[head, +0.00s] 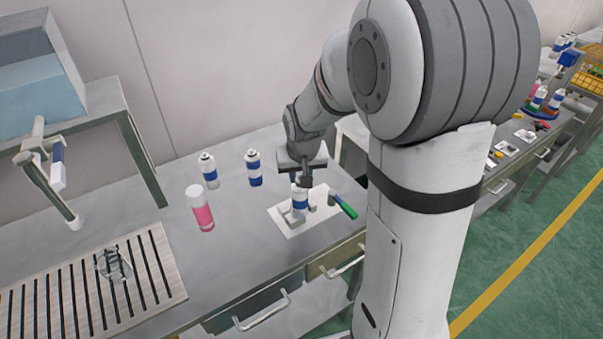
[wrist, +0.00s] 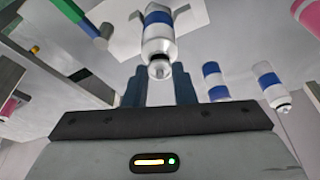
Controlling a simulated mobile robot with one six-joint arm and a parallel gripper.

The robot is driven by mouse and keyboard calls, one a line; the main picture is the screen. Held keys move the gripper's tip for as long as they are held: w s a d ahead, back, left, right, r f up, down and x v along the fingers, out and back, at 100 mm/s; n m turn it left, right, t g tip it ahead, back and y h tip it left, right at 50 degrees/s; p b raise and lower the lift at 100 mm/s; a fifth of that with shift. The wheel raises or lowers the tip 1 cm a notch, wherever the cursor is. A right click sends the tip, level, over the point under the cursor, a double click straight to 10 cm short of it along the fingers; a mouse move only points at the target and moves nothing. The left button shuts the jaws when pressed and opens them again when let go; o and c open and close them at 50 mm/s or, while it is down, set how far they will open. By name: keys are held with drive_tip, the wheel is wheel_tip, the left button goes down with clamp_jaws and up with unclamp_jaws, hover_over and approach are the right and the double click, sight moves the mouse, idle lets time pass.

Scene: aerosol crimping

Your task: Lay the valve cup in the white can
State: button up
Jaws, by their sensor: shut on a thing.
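The white can (head: 300,200) with a blue band stands upright on a white sheet, under my gripper (head: 304,183). It also shows in the wrist view (wrist: 158,30), with its top towards my fingers. My gripper (wrist: 160,82) is shut on the valve cup (wrist: 159,70), a small pale round piece with a dark centre. The cup is at the can's top end, in line with it in the wrist view. I cannot tell whether the cup touches the rim. In the head view the cup is too small to make out.
A white sheet (head: 283,224) lies under the can, with a green-handled tool (head: 344,207) at its right. Two blue-and-white cans (head: 208,170) (head: 254,168) stand behind, and a pink can (head: 202,210) stands left. A slatted rack (head: 70,300) is front left. The bench between is clear.

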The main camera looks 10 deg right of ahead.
drive_tip(key=o, duration=1)
drive_tip(key=shift+o, duration=0.6)
drive_tip(key=o, duration=0.4)
drive_tip(key=shift+o, duration=0.2)
drive_tip(key=shift+r+p, duration=2.2)
drive_tip(key=shift+r, duration=1.35)
